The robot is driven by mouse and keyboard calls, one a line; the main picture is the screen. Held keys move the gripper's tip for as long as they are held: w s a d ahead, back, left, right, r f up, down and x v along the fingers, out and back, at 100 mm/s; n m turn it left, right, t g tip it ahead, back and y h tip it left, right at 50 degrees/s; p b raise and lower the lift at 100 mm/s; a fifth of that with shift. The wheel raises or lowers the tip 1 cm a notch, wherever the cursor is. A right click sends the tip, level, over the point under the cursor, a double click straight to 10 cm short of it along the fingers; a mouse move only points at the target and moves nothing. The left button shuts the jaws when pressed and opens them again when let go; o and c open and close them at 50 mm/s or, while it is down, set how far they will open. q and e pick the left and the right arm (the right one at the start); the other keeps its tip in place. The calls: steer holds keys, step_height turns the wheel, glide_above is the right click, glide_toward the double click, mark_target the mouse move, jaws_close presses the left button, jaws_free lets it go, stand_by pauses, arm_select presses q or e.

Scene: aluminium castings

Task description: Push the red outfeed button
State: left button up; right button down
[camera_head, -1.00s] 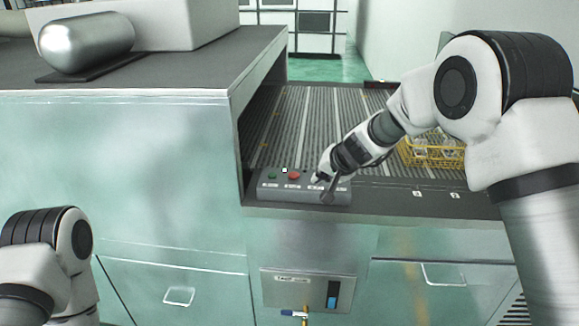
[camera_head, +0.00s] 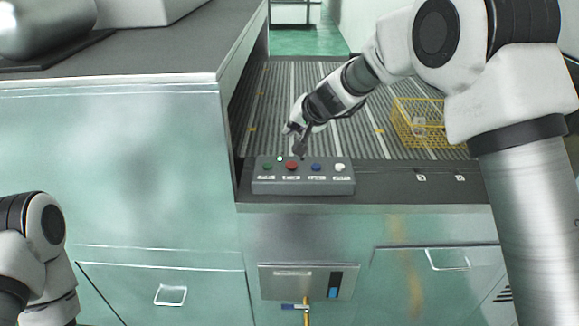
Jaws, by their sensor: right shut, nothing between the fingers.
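The red button (camera_head: 292,166) is the second from the left on a grey button box (camera_head: 303,186). The box sits on the dark ledge at the front of the conveyor. A green button (camera_head: 267,166) is to its left, and a blue button (camera_head: 316,167) and a white button (camera_head: 340,167) are to its right. My right gripper (camera_head: 297,146) is shut and empty, pointing down close above and behind the red button. I cannot tell whether a fingertip touches the box. My left arm shows at the lower left, but its gripper is out of view.
The ribbed conveyor (camera_head: 300,90) runs away behind the box. A yellow wire basket (camera_head: 400,122) with something clear inside stands on its right side. A dark-topped counter (camera_head: 180,55) rises on the left. The ledge right of the box (camera_head: 400,185) is mostly clear.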

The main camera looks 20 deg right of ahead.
mark_target(293, 164)
steer(key=f+b, duration=0.6)
steer(key=f, duration=0.1)
steer(key=shift+s+d, duration=0.15)
steer(key=shift+s, duration=0.05)
steer(key=shift+w+f, duration=0.15)
steer(key=shift+f, duration=0.05)
steer(key=shift+s+r, duration=0.2)
steer(key=shift+w+f, duration=0.1)
stand_by(0.6)
steer(key=shift+f+b, duration=0.4)
steer(key=shift+b, duration=0.2)
